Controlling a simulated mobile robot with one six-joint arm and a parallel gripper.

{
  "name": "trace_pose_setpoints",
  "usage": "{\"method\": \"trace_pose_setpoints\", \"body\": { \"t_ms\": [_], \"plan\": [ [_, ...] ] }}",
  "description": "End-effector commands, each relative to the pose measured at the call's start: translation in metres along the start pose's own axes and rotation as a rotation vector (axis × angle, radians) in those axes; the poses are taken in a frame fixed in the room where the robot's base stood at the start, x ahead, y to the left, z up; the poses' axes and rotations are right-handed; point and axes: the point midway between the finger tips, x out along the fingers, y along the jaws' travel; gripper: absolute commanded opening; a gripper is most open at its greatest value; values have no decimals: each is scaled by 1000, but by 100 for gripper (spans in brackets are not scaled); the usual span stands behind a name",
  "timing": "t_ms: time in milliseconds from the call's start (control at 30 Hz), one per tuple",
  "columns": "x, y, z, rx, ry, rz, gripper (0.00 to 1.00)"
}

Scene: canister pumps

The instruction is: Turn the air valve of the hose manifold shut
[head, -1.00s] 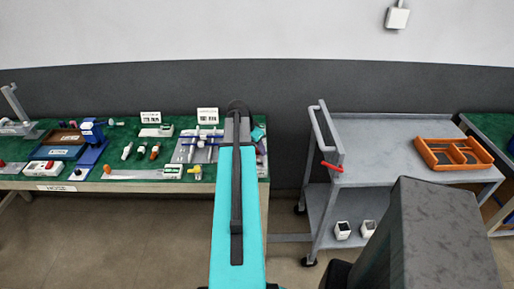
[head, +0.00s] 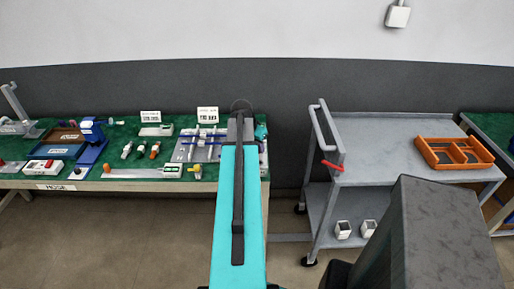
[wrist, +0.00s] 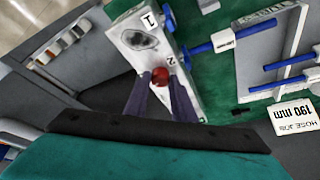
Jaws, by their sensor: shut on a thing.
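In the wrist view, a white block (wrist: 140,38) marked 1 and 2, which looks like the hose manifold, carries a red knob (wrist: 160,76) beside the 2. My gripper (wrist: 160,85) has its two dark fingers on either side of the red knob and is shut on it. The fingers hide part of the knob, so I cannot tell how far it is turned. A blue hose piece (wrist: 200,48) with a white collar is right of the block. In the head view my arm covers the gripper and the knob.
A grey board with blue rods (head: 200,146) lies on the green bench (head: 125,128) left of my arm. A white card reading 190 mm (wrist: 294,117) is at the right of the wrist view. A grey cart (head: 385,150) with an orange tray (head: 428,150) stands to the right.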

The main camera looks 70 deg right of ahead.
Motion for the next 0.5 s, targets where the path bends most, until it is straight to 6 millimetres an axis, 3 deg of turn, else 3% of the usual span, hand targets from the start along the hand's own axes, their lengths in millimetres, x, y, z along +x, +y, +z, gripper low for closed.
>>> {"method": "trace_pose_setpoints", "body": {
  "t_ms": [500],
  "plan": [
    [1,5,-1,-344,0,-141,1]
  ]
}}
